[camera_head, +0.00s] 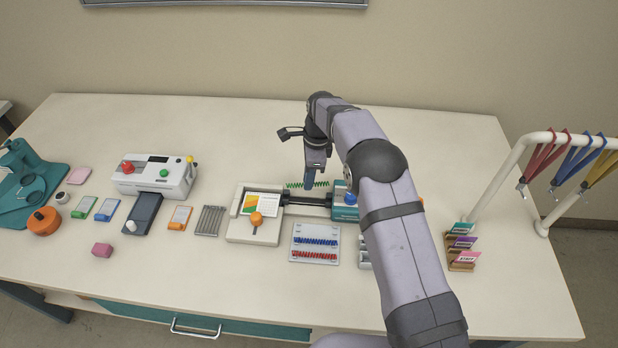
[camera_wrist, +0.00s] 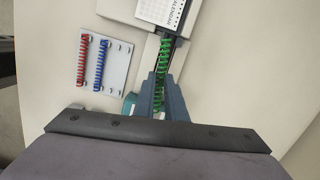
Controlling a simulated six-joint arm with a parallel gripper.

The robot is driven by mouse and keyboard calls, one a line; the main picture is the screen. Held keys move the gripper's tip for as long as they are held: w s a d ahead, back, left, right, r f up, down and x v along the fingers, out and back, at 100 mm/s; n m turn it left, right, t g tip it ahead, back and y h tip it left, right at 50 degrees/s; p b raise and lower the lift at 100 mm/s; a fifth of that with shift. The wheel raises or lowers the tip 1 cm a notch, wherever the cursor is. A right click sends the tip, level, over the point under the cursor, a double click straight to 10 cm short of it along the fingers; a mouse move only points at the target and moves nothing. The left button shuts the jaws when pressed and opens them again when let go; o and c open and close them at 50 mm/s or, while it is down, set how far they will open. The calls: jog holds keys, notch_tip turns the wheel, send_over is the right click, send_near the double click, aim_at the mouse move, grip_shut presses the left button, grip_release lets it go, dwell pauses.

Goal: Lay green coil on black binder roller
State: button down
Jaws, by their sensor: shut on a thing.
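My gripper (camera_head: 313,185) is shut on the green coil (camera_head: 321,184), and the coil sticks out on both sides of the fingers. In the wrist view the coil (camera_wrist: 165,52) runs lengthwise from between the fingers (camera_wrist: 161,95) toward the binder's white base. The black binder roller (camera_head: 311,203) is a dark bar between the white base (camera_head: 243,229) and a teal block (camera_head: 344,205). In the head view the coil appears just behind the roller and roughly parallel to it. I cannot tell the height gap. My arm hides part of the binder's right end.
An orange knob (camera_head: 256,219) stands on the base. A white laminator (camera_head: 156,177) is left, and a lanyard rack (camera_head: 492,186) is right. The table behind the binder is clear.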

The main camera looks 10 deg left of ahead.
jog(key=shift+w+m, duration=0.2)
jog(key=shift+m, duration=0.7)
jog(key=shift+f, duration=0.1)
jog(key=shift+f, duration=0.2)
jog(key=shift+f+b, duration=2.1)
jog(key=shift+f, duration=0.95)
jog(key=c, duration=1.7)
grip_release()
